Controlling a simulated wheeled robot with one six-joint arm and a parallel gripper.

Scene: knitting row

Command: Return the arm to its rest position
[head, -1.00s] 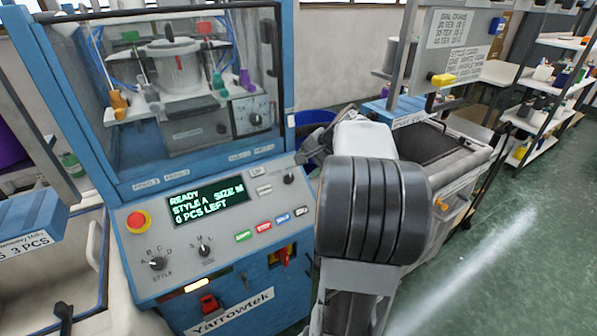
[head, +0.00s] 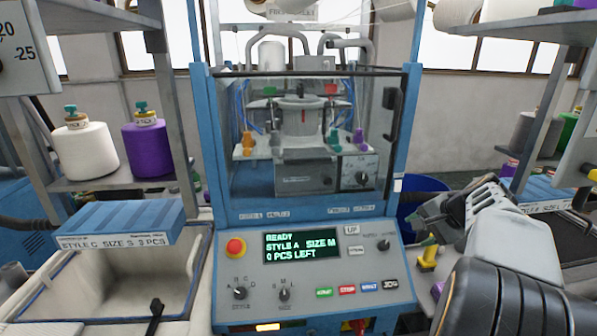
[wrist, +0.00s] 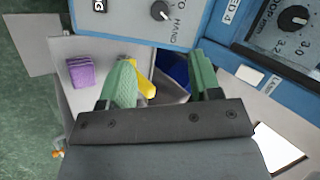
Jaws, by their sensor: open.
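My arm comes in at the lower right of the head view, with dark ribbed joint covers and a pale link. My gripper (head: 432,222) is at its end, to the right of the blue knitting machine's control panel (head: 300,262). In the wrist view my gripper (wrist: 164,84) shows two green fingers spread apart with nothing held between them. A yellow thing (wrist: 142,80) lies beyond the left finger, and a purple block (wrist: 82,73) sits further left on a pale surface. The machine's display reads READY, STYLE A, SIZE M, 0 PCS LEFT.
A pale bin (head: 60,278) under a blue labelled box (head: 122,222) stands left of the machine. White (head: 85,150) and purple (head: 147,148) yarn cones sit on a shelf above. A blue tub (head: 421,190) stands behind my gripper. Shelves with cones are at the right.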

